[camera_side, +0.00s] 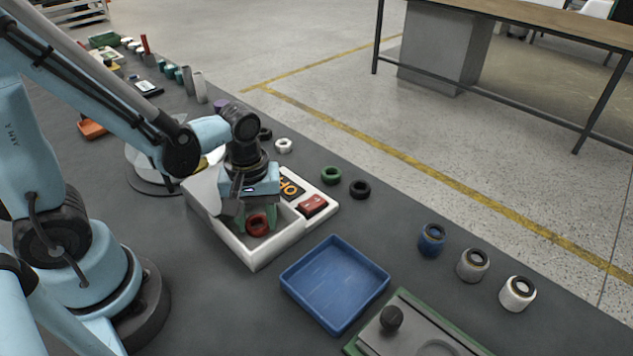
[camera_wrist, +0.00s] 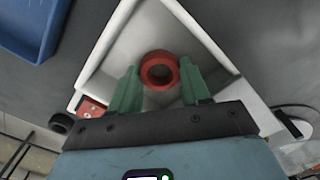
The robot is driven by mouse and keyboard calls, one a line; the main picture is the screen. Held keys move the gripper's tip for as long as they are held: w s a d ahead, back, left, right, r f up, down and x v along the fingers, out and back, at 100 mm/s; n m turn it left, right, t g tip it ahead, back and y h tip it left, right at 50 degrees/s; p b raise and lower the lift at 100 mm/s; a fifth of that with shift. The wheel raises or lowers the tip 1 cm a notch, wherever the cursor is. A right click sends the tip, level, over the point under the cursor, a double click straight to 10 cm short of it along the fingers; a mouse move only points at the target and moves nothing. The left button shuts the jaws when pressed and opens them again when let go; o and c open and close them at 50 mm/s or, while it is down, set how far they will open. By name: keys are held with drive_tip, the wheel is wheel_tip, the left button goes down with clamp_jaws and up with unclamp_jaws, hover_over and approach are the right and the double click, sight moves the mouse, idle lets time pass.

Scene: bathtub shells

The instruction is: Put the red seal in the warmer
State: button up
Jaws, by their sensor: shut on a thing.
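The red seal (camera_side: 257,224) is a ring held between the green fingers of my gripper (camera_side: 256,216). In the wrist view the red seal (camera_wrist: 158,55) shows between the fingertips, over the inside of a white open-topped box. I take this box, with a red switch and a small display on its right part, to be the warmer (camera_side: 262,255); its walls also surround the seal in the wrist view (camera_wrist: 108,38). My gripper is shut on the seal and points down inside or just above the box. I cannot tell whether the seal touches the floor.
A blue tray (camera_side: 335,283) stands just right of the box. A green ring (camera_side: 331,174), a black ring (camera_side: 360,189) and a white ring (camera_side: 284,145) lie behind. Blue, grey and white cylinders stand at right, beyond a green-edged plate (camera_side: 420,330) with a black knob.

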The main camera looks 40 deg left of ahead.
sight(257, 222)
drive_tip(key=o, duration=0.7)
drive_tip(key=shift+f, duration=0.15)
drive_tip(key=shift+o, duration=0.2)
drive_tip(key=w+a+r+m+t, duration=0.1)
drive_tip(key=r+m+t, duration=0.2)
drive_tip(key=r+m, duration=0.2)
drive_tip(key=w+a+r+m+t, duration=0.1)
drive_tip(key=w+r+m+t, duration=0.1)
drive_tip(key=r+m+t, duration=0.2)
wheel_tip(257, 222, up, 4)
drive_tip(key=shift+a+f+m, duration=0.15)
drive_tip(key=shift+a+m, duration=0.1)
drive_tip(key=shift+m, duration=0.35)
